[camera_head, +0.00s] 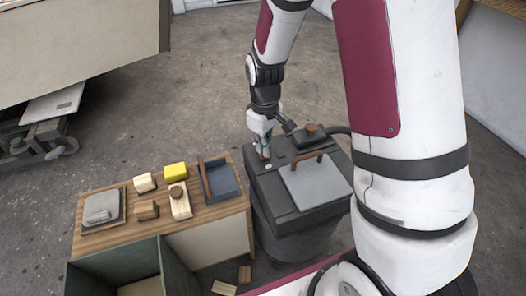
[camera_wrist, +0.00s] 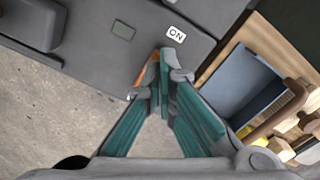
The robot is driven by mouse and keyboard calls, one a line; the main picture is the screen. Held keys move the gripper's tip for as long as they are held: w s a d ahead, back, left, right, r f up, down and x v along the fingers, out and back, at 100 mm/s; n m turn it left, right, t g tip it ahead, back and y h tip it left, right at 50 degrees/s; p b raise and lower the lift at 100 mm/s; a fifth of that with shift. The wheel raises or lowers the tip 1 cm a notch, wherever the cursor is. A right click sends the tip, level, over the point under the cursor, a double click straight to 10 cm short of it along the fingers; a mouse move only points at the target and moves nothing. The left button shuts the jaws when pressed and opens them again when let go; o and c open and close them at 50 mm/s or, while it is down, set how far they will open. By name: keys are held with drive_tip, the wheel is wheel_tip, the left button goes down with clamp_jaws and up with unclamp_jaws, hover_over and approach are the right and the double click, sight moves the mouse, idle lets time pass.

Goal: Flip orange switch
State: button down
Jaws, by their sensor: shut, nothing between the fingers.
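The orange switch (camera_wrist: 149,72) sits on the dark grey top of a machine (camera_wrist: 90,30), close to a white "ON" label (camera_wrist: 175,34). My gripper (camera_wrist: 167,76) is shut and empty, with its fingertips right beside the switch and partly covering it. I cannot tell whether they touch it. In the head view my gripper (camera_head: 263,148) points down at the left edge of the machine (camera_head: 262,184). Only a small orange spot shows there below the fingertips. The switch's position is unclear.
The machine also carries a grey lid (camera_head: 318,182) with a brown handle and a dark knobbed part (camera_head: 311,134). At left, a wooden table (camera_head: 120,228) holds a blue-grey tray (camera_head: 222,180), a yellow block (camera_head: 175,170) and several wooden blocks. A green open bin (camera_head: 118,262) stands in front.

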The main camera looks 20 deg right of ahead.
drive_tip(key=shift+f+b, duration=0.35)
drive_tip(key=shift+f, duration=0.2)
idle(0.4)
drive_tip(key=shift+r+p, duration=2.85)
drive_tip(key=shift+r, duration=0.65)
